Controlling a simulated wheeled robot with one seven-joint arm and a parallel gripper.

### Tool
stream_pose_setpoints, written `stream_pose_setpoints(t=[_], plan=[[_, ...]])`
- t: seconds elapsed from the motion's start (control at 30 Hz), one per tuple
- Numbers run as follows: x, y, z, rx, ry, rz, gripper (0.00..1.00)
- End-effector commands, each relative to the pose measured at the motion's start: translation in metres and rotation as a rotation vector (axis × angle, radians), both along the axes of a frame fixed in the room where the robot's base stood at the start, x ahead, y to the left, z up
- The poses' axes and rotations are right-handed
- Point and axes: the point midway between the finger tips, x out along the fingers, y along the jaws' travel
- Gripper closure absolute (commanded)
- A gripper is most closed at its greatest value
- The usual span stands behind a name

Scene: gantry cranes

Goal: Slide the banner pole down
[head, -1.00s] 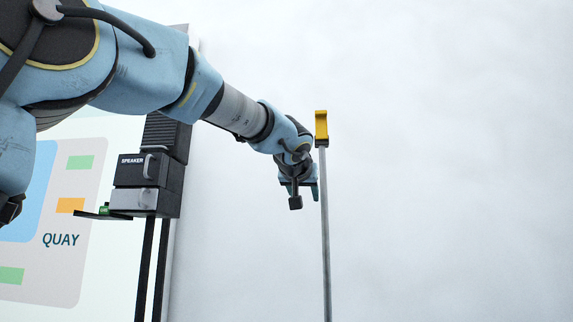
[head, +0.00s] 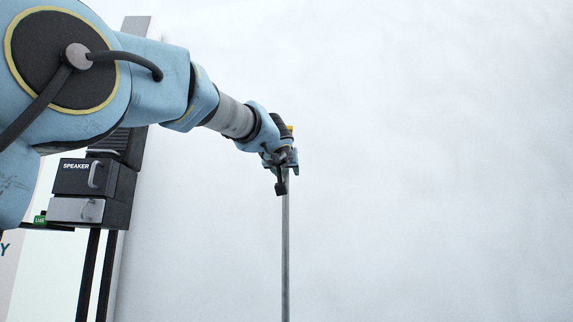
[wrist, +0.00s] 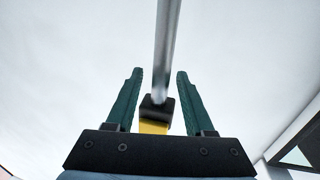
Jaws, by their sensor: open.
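The banner pole (head: 285,250) is a thin grey upright rod with a yellow top piece (head: 290,128). In the head view my gripper (head: 284,172) is at the pole's upper end, just below the yellow piece, and partly hides it. In the wrist view the pole (wrist: 167,50) runs between the two green fingers of my gripper (wrist: 160,92). A black collar (wrist: 157,108) and the yellow piece (wrist: 153,127) also show between them. The fingers are open, with a visible gap on each side of the pole.
A black speaker box (head: 85,178) with a handle stands on dark posts at the left, with a grey box (head: 75,210) under it. A small green item (head: 40,217) is beside it on a dark shelf. The area right of the pole is clear pale background.

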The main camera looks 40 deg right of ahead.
Motion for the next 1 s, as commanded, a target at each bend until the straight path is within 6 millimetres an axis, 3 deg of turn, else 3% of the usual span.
stream_pose_setpoints(t=[0.2, 0.57, 1.0], plan=[[0.015, -0.017, 0.002, 0.000, 0.000, 0.001, 0.47], [0.017, -0.020, -0.001, 0.000, 0.000, 0.001, 0.48], [0.017, -0.020, -0.001, 0.001, 0.001, 0.000, 0.97]])
